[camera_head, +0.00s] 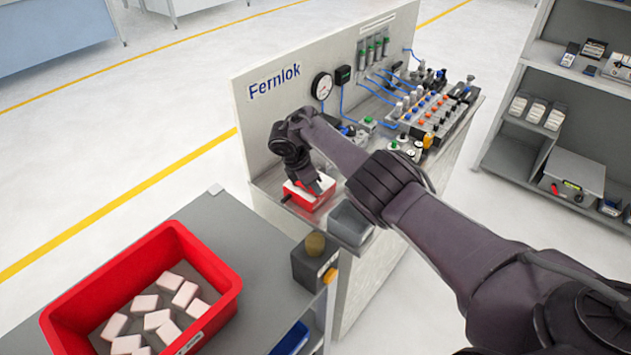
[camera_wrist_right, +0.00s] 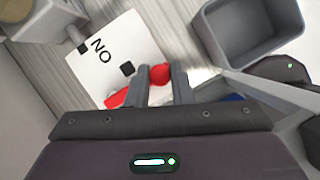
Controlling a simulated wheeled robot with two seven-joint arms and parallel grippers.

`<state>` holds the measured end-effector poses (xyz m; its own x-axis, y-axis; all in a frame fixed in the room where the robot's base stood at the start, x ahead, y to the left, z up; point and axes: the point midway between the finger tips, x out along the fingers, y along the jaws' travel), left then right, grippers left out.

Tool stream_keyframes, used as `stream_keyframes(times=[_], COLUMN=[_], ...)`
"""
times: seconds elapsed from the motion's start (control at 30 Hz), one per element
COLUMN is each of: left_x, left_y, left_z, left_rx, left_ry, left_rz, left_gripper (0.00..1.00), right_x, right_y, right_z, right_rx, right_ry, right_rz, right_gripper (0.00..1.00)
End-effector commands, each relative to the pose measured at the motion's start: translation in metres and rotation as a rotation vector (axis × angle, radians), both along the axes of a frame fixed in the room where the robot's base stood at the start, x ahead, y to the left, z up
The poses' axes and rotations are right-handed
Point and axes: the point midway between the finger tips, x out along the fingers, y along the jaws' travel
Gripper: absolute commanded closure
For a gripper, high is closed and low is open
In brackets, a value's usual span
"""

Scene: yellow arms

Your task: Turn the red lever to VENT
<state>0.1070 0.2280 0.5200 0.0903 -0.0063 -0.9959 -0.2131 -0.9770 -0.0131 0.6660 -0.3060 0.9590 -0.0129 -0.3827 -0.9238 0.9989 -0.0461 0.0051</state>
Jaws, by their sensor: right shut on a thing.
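The red lever (camera_wrist_right: 160,74) shows in the right wrist view as a rounded red end between my right fingertips. My right gripper (camera_wrist_right: 161,86) is shut on it. Beside it is a white plate (camera_wrist_right: 110,52) with black marks and letters that look like "NO"; I cannot read VENT. In the head view, my right gripper (camera_head: 318,186) reaches down over a red unit with a white top (camera_head: 303,197) on the bench. There the lever is hidden by the gripper, and its angle is unclear. My left gripper is in neither view.
A grey open bin (camera_head: 350,223) stands close beside the red unit; it also shows in the wrist view (camera_wrist_right: 250,30). Behind is the Fernlok panel (camera_head: 275,125) with a gauge (camera_head: 321,86). A red crate (camera_head: 215,265) with several pale blocks is at the lower left.

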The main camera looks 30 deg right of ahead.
Motion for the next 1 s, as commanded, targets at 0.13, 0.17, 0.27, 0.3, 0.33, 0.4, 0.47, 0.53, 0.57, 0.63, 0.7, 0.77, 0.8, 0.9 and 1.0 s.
stream_keyframes(times=[0.13,0.17,0.27,0.3,0.33,0.4,0.47,0.53,0.57,0.63,0.7,0.77,0.8,0.9,1.0], left_x=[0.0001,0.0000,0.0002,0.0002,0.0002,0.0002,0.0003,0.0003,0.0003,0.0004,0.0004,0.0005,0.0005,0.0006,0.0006], left_y=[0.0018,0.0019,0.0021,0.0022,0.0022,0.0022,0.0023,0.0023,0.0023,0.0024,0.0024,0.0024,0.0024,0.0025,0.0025], left_z=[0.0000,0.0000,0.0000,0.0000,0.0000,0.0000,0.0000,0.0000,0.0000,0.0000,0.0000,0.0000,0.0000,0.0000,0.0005], left_rx=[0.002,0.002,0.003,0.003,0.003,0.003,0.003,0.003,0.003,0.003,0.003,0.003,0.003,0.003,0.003], left_ry=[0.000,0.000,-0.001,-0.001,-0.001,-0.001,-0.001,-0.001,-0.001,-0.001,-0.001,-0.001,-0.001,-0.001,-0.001], left_rz=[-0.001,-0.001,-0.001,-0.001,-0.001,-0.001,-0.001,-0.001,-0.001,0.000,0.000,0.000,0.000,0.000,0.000], left_gripper=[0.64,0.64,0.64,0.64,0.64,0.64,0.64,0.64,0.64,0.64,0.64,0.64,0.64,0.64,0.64], right_x=[0.0003,0.0002,0.0001,0.0001,0.0001,0.0001,0.0001,0.0001,0.0000,0.0000,-0.0001,-0.0001,-0.0001,-0.0002,-0.0001], right_y=[0.0015,0.0016,0.0018,0.0018,0.0019,0.0019,0.0020,0.0020,0.0021,0.0021,0.0020,0.0020,0.0018,0.0018,0.0023], right_z=[0.0008,0.0007,0.0005,0.0005,0.0005,0.0005,0.0005,0.0004,0.0003,0.0003,0.0003,0.0003,0.0002,0.0001,0.0015], right_rx=[0.000,0.000,0.000,0.000,0.001,0.001,0.001,0.001,0.001,0.001,0.001,0.001,0.001,0.000,0.001], right_ry=[-0.002,-0.003,-0.002,-0.002,-0.002,-0.003,-0.003,-0.003,-0.003,-0.003,-0.001,-0.001,-0.001,-0.001,-0.001], right_rz=[-0.021,-0.023,-0.026,-0.026,-0.026,-0.026,-0.026,-0.025,-0.025,-0.025,-0.024,-0.024,-0.023,-0.023,-0.023], right_gripper=[1.00,1.00,1.00,1.00,1.00,1.00,1.00,1.00,0.77,0.68,0.59,0.58,0.58,0.58,0.58])
